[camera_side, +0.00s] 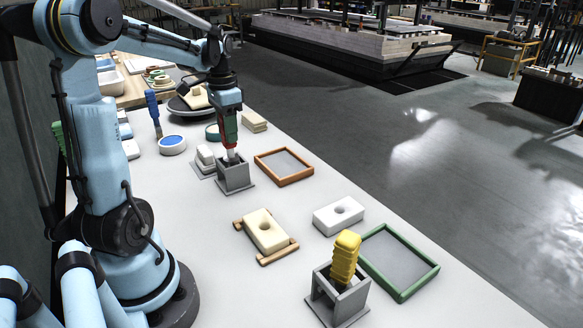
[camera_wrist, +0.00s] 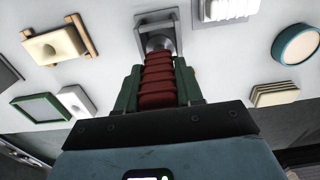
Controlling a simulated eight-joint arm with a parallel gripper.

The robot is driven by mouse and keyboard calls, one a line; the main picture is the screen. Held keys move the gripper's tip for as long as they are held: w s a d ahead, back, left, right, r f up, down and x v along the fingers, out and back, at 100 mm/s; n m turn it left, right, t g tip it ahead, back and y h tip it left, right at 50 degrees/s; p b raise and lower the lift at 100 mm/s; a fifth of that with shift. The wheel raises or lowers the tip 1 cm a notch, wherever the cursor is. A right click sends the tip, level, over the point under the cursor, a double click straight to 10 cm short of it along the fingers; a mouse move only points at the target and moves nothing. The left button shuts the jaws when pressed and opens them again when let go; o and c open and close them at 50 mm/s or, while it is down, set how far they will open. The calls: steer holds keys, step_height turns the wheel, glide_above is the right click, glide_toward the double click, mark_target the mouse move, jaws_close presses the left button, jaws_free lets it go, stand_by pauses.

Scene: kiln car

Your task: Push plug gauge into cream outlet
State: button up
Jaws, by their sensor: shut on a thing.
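My gripper (camera_side: 229,126) has its green jaws shut on the red ribbed handle of a plug gauge (camera_side: 232,142). In the wrist view the handle (camera_wrist: 158,80) sits between the jaws (camera_wrist: 158,88), its pale metal end pointing away. That end is at the top of a grey stand (camera_side: 235,178); how deep it sits is hidden. The gauge looks about upright. The cream outlet (camera_side: 266,230) is a cream block with a round hole, lying on a wooden cradle (camera_side: 279,254), apart from my gripper. It also shows in the wrist view (camera_wrist: 68,42).
A white block with a hole (camera_side: 326,221) lies right of the cream one. A yellow ribbed handle (camera_side: 345,258) stands in another grey stand (camera_side: 325,285) beside a green-rimmed tray (camera_side: 428,276). An orange-rimmed tray (camera_side: 304,176) is near my gripper. Bare table lies between the grey stand and the cradle.

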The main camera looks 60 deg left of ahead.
step_height(320, 180, up, 6)
steer(key=shift+d+f, duration=0.1)
steer(key=shift+f, duration=0.05)
steer(key=s+d+m, duration=0.2)
steer(key=d+m, duration=0.4)
steer(key=d, duration=1.5)
steer(key=shift+s+d+r, duration=0.3)
steer(key=shift+d+r, duration=0.05)
steer(key=shift+r, duration=0.1)
step_height(320, 180, down, 6)
steer(key=shift+f, duration=2)
steer(key=o, duration=1.2)
